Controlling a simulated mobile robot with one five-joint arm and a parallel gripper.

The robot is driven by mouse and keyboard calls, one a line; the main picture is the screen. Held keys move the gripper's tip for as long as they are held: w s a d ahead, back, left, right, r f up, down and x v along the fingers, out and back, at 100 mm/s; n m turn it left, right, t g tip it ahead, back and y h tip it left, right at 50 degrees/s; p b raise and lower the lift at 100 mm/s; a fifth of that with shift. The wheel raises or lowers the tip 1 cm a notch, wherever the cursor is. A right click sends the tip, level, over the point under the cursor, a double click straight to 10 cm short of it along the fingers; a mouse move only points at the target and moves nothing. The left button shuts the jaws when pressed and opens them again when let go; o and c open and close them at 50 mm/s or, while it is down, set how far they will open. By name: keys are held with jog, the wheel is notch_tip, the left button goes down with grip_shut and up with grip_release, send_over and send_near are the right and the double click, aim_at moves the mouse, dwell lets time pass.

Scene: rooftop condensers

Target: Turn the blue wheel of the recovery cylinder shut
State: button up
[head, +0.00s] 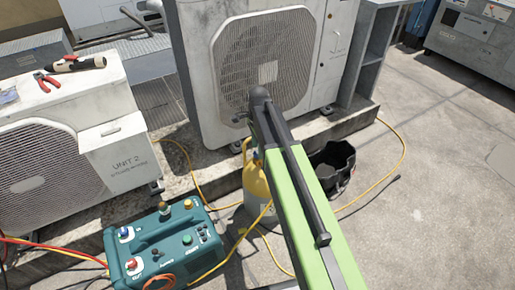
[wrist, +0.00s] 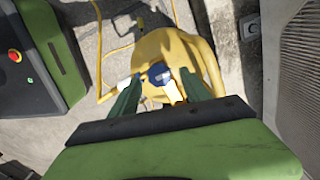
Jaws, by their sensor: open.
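The recovery cylinder is yellow; in the head view its side (head: 256,182) shows partly behind my arm, and in the wrist view its rounded top (wrist: 165,48) fills the upper middle. The blue wheel (wrist: 158,73) sits on the cylinder's top, with pale valve parts below it. My gripper (wrist: 160,84) is open, its two green fingers spread with the wheel between and slightly ahead of their tips. I cannot tell whether either finger touches it. In the head view my arm hides the wheel and fingers.
A teal recovery machine (head: 165,240) stands left of the cylinder. A black bin (head: 333,167) stands to its right. A large condenser (head: 215,105) stands behind on a concrete curb. Yellow hoses (head: 396,135) cross the ground. Free floor (head: 440,190) lies to the right.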

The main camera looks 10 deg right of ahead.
notch_tip(320, 180, up, 16)
jog(key=p, duration=1.5)
